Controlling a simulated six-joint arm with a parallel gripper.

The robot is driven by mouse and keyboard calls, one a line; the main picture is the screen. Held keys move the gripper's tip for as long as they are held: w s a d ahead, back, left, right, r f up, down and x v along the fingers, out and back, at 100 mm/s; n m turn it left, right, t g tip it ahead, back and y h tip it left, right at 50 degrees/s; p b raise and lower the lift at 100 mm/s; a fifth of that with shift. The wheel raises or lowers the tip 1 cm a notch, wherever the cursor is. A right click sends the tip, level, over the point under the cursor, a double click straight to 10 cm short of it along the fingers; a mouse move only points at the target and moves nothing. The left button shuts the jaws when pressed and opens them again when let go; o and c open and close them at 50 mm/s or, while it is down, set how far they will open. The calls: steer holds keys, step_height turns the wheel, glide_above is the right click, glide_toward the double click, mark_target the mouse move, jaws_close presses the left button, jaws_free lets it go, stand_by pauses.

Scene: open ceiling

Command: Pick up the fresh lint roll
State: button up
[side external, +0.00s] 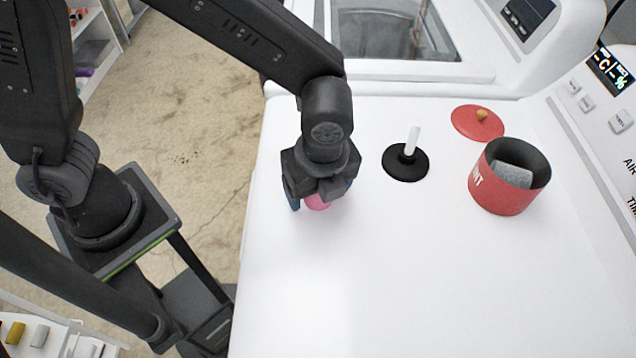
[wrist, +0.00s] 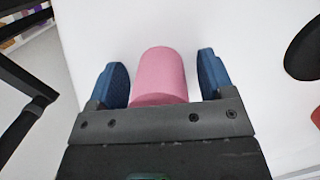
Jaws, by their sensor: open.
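A pink roll (wrist: 158,76), the likely fresh lint roll, lies on the white top of the machine. In the wrist view it sits between the two blue fingertips of my gripper (wrist: 162,82), with a gap on each side. In the side view my gripper (side external: 319,204) points down over the roll (side external: 317,202), and most of the roll is hidden beneath it. The gripper is open. A black round base with a white upright handle (side external: 407,158) stands to the right of my gripper.
A red canister (side external: 488,193) holding a grey roll (side external: 512,175) stands at the right. A red lid with a wooden knob (side external: 476,124) lies behind it. The white top (side external: 400,290) is clear at the front. Its left edge drops to the floor.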

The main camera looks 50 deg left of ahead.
steer(key=c, duration=1)
steer(key=shift+r, duration=0.15)
